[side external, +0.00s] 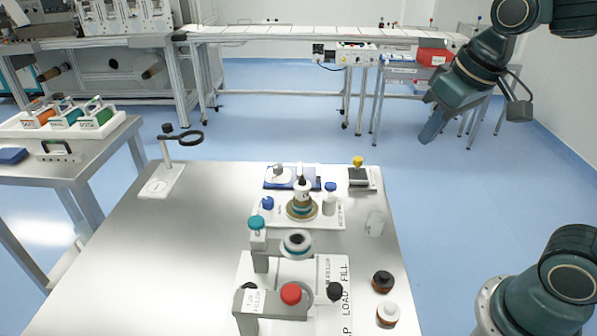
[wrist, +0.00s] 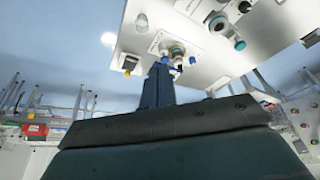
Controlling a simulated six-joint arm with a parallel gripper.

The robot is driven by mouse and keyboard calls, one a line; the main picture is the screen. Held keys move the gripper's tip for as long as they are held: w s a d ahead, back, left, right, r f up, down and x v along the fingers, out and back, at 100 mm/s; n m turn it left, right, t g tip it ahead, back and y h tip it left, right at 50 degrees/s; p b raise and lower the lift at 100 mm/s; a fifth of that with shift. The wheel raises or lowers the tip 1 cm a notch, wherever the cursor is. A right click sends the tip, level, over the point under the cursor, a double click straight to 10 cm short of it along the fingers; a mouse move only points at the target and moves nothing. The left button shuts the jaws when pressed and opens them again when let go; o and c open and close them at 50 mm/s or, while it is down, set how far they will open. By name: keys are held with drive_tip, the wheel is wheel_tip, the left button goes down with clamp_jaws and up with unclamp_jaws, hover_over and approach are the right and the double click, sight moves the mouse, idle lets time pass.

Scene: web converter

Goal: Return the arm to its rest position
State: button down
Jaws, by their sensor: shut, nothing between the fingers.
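My gripper (side external: 430,130) hangs in the air at the upper right of the side view, beyond the right edge of the steel table (side external: 130,235) and well above the floor. It points down and to the left. Its fingers are together with nothing between them and touch nothing. In the wrist view the shut fingers (wrist: 157,88) stick up in the middle, and the table appears upside down and tilted behind them. My arm reaches in from the right.
The table carries a white tray (side external: 325,215) with bottles, a fixture with a red knob (side external: 291,293), a yellow-topped block (side external: 358,170) and a ring stand (side external: 165,180). A side table (side external: 85,150) stands left. A conveyor (side external: 300,33) and a red bin (side external: 434,56) are behind. Air around the gripper looks clear.

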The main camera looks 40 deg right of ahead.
drive_tip(key=s+f+t, duration=0.1)
drive_tip(key=s, duration=0.7)
drive_tip(key=shift+s+a+f+n+t, duration=0.2)
drive_tip(key=shift+f+n+t, duration=0.1)
drive_tip(key=shift+n, duration=0.1)
drive_tip(key=shift+w+r, duration=0.1)
idle(1.0)
drive_tip(key=w+d+f+m+g, duration=0.1)
drive_tip(key=w+m+g, duration=0.15)
drive_tip(key=w, duration=1.55)
drive_tip(key=w+d+f+g, duration=0.1)
drive_tip(key=w+f+g, duration=0.2)
drive_tip(key=w+f, duration=0.9)
drive_tip(key=shift+w+d, duration=0.2)
drive_tip(key=shift+w, duration=0.15)
drive_tip(key=shift+f+m, duration=0.1)
drive_tip(key=shift+m, duration=0.15)
